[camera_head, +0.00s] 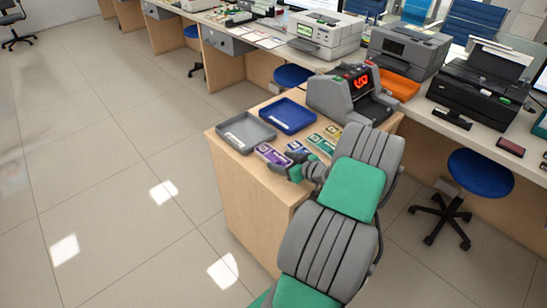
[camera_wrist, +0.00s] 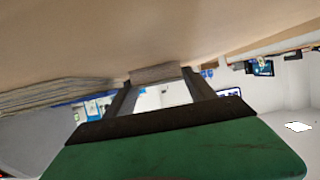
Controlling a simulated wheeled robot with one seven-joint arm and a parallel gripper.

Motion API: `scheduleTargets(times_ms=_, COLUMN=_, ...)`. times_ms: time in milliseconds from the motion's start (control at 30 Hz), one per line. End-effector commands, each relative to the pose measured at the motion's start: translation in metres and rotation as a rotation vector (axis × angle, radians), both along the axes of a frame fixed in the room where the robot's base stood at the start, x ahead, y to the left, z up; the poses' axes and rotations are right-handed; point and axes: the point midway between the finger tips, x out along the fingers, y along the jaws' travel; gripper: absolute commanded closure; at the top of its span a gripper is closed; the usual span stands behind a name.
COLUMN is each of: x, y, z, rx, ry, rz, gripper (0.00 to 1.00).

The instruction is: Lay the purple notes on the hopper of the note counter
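The purple notes (camera_head: 271,155) lie in a flat bundle near the front edge of the wooden counter. My gripper (camera_head: 291,163) is low at the counter, close to the right end of the purple notes. In the wrist view my gripper's two fingers (camera_wrist: 160,90) stand apart. The end of a note bundle (camera_wrist: 153,75) shows between or just past their tips. I cannot tell whether the fingers touch it.
Blue, green and yellow note bundles (camera_head: 320,143) lie to the right, close to my arm. A grey tray (camera_head: 233,139) and a blue tray (camera_head: 275,120) stand behind the notes. Printers (camera_head: 325,35) stand on the long desk behind. Open floor lies to the left.

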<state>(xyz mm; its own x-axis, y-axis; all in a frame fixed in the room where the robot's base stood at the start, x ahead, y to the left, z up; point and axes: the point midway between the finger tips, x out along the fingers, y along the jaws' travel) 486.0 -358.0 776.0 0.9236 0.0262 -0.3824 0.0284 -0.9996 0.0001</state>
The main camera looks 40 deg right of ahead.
Motion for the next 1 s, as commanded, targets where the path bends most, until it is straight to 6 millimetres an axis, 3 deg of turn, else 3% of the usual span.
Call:
scheduleTargets(times_ms=700, x=0.0, y=0.0, z=0.0, rx=0.0, ry=0.0, rz=0.0, gripper=0.96)
scheduleTargets(times_ms=1000, x=0.0, y=0.0, z=0.01, rx=-0.003, ry=-0.001, rz=0.001, gripper=0.96)
